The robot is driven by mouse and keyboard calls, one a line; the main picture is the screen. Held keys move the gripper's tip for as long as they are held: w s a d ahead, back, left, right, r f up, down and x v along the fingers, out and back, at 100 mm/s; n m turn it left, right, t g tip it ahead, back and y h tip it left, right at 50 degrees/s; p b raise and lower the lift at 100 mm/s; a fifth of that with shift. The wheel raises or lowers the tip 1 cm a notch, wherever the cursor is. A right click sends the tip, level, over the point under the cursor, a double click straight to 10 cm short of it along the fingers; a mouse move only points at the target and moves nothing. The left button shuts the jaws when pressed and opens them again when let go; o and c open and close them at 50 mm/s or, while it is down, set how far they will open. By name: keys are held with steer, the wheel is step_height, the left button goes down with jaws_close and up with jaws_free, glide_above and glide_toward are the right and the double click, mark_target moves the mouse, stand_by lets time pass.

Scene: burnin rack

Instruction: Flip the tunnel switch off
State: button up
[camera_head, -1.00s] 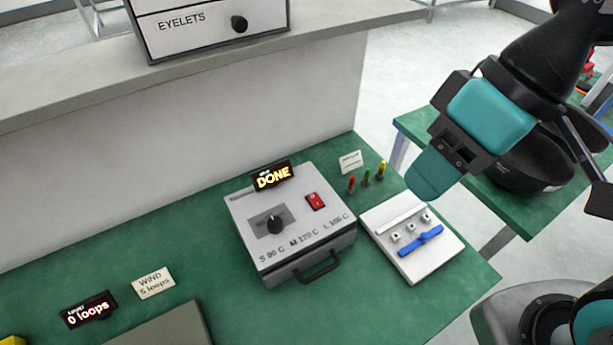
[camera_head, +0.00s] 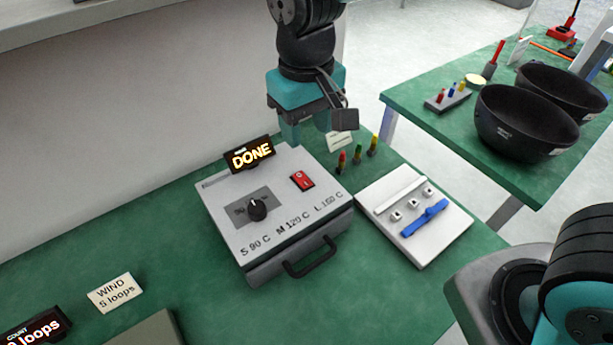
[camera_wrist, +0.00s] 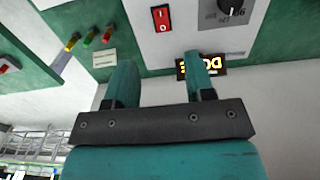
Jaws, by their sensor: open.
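The tunnel is a light grey box (camera_head: 290,222) with a dark dial, printed temperature marks and a front handle. Its red rocker switch (camera_head: 302,181) is on the top panel, right of the dial. The switch also shows in the wrist view (camera_wrist: 161,18), with its I and O marks. A display reading DONE (camera_head: 250,155) stands at the box's back edge. My gripper (camera_head: 303,138) points down behind the switch, near the box's back edge. In the wrist view its two teal fingers (camera_wrist: 162,80) are apart with nothing between them. The switch is beyond the fingertips, not touched.
Red, green and yellow pegs (camera_head: 358,154) and a small card (camera_head: 340,140) stand right of the box. A white fixture with a blue bar (camera_head: 425,217) lies farther right. Black bowls (camera_head: 525,120) stand on another green table. A WIND card (camera_head: 115,292) is at left.

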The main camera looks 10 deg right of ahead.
mark_target(307, 184)
step_height(307, 184, down, 12)
steer(key=shift+f, duration=0.1)
steer(key=shift+c, duration=0.5)
jaws_close()
steer(key=r+g+p, duration=0.1)
steer(key=p, duration=0.1)
steer(key=shift+w+p, duration=0.15)
steer(key=shift+p, duration=0.25)
steer(key=shift+w+a+f+g+h+p, duration=0.15)
steer(key=shift+f+g+h+p, duration=0.1)
steer(key=shift+g+h+p, duration=0.5)
steer(key=shift+o, duration=0.5)
jaws_free()
